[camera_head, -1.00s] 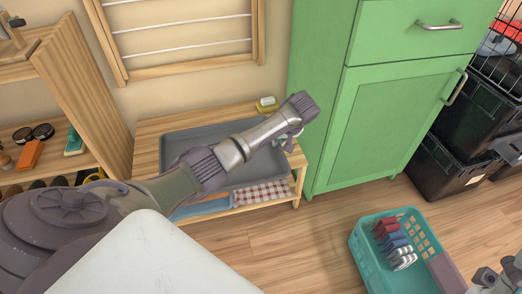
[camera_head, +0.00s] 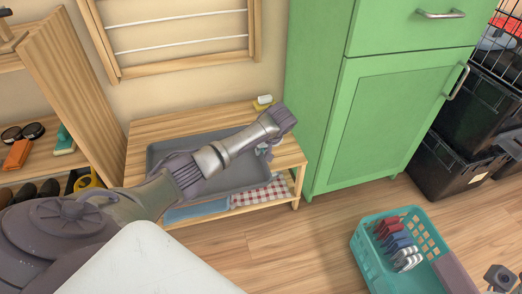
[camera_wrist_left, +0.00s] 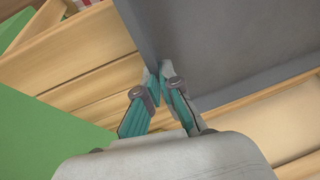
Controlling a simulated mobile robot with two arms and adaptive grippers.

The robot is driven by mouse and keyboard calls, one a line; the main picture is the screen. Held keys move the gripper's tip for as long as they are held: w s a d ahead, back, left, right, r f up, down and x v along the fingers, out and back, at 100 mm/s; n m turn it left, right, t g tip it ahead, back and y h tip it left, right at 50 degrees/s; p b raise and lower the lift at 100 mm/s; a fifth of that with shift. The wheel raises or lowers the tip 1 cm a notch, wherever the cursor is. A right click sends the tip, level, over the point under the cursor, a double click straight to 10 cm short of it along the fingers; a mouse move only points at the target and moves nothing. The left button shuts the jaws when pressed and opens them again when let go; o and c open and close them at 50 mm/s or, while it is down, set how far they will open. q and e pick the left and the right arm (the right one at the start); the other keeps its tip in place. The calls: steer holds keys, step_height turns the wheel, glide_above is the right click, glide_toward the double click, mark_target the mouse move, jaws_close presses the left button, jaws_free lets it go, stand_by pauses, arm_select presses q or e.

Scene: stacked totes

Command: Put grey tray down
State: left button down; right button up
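The grey tray (camera_head: 231,181) is over the top of the low wooden bench (camera_head: 288,152), level or nearly so. I cannot tell whether its whole base touches the bench. My left arm crosses above the tray and hides part of it. My left gripper (camera_head: 265,150) is at the tray's right end. In the left wrist view the two teal-lined fingers (camera_wrist_left: 159,82) are close together with the edge of the grey tray (camera_wrist_left: 235,50) between their tips. My right gripper (camera_head: 502,278) shows only in part at the bottom right corner; its fingers are not clear.
A yellow-and-white sponge (camera_head: 263,102) lies at the bench's back right. A green cabinet (camera_head: 385,120) stands right of the bench. A teal basket (camera_head: 372,262) with folded items is on the floor. A wooden shelf (camera_head: 90,90) stands left. Checked cloth (camera_head: 258,194) lies on the lower shelf.

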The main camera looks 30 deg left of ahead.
arm_select(q)
steer(key=c, duration=1.3)
jaws_free()
steer(key=shift+f, duration=0.1)
